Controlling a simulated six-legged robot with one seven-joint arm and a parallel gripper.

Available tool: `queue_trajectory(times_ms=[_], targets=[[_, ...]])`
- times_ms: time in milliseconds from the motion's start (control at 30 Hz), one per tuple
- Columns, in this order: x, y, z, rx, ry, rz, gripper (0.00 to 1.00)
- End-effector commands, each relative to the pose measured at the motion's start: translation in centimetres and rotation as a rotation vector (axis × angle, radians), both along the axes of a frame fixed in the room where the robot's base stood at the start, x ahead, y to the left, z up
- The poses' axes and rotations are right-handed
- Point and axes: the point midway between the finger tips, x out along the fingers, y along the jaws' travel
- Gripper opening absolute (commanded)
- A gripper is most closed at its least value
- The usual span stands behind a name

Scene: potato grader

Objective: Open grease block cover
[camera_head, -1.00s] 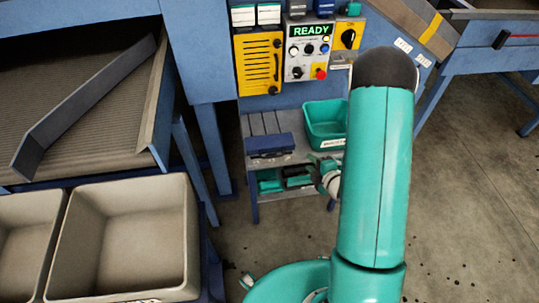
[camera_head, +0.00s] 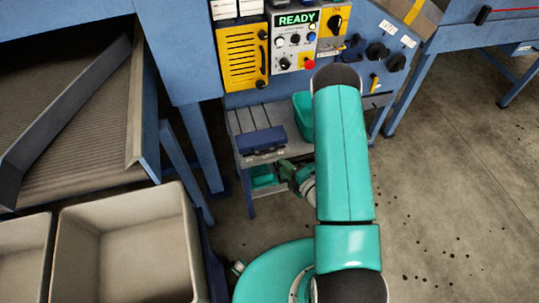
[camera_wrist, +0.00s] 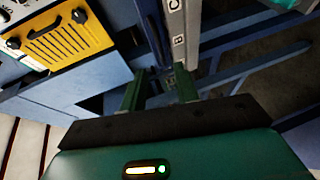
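No part carries a readable grease block name, so I cannot tell for sure which one is the cover. A yellow slotted panel (camera_head: 243,56) with black knobs on its right side sits shut on the blue machine; it also shows at the upper left in the wrist view (camera_wrist: 62,38). A dark blue block (camera_head: 262,141) lies on the front of the grey shelf. My gripper (camera_head: 294,176) is low, just right of the block and below the yellow panel. In the wrist view its green fingers (camera_wrist: 160,92) stand apart with nothing visibly held.
A control box (camera_head: 295,42) reads READY. Black knobs (camera_head: 376,51) and labels are on the blue frame at right. A teal bin (camera_head: 303,112) on the grey shelf (camera_head: 236,122) is partly hidden by my arm. A beige crate (camera_head: 188,240) stands at left. Floor at right is clear.

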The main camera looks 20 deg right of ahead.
Motion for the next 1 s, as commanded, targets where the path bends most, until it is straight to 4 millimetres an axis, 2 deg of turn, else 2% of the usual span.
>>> queue_trajectory(times_ms=[200, 400, 533, 767, 800, 933, 1000], targets=[[4.1, 1.9, -0.8, 0.0, -0.003, 0.003, 0.31], [6.8, 3.1, -1.4, 0.0, -0.001, 0.002, 0.31], [7.6, 3.5, -1.5, 0.0, 0.0, 0.001, 0.31], [7.7, 3.5, -1.5, 0.0, 0.0, 0.0, 0.31], [7.7, 3.5, -1.5, 0.0, 0.0, 0.001, 0.29], [7.7, 3.5, -1.5, 0.0, 0.0, 0.001, 0.03], [7.7, 3.5, -1.5, 0.0, 0.0, 0.001, 0.0]])
